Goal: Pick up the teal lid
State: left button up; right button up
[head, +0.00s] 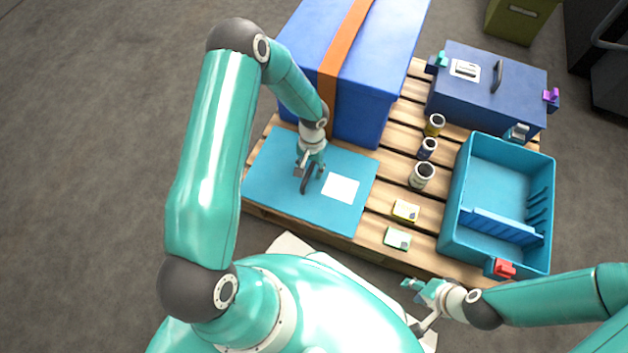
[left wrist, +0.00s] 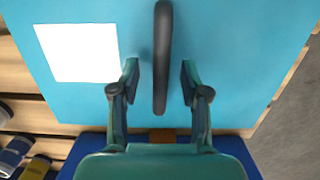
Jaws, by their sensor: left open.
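The teal lid (head: 275,190) lies flat on the wooden pallet at its front left, with a white label (head: 341,188) and a dark upright handle (head: 307,183). My left gripper (head: 308,170) is over the lid at the handle. In the left wrist view, my left gripper (left wrist: 159,82) is open, with one finger on each side of the handle (left wrist: 162,50). Gaps show between both fingers and the handle. My right gripper (head: 412,308) is at the pallet's front edge, low in the head view, with its fingers apart and nothing between them.
A big blue box (head: 365,60) with an orange strap stands close behind the lid. Jars (head: 421,175) and small cartons (head: 405,210) stand right of the lid. A blue open crate (head: 447,215) and a dark blue case (head: 500,100) are at the right.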

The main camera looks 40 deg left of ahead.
pick_arm(q)
jog(key=shift+f, duration=0.55)
jog(key=shift+c, duration=0.2)
grip_shut()
jog(key=shift+r, duration=0.25)
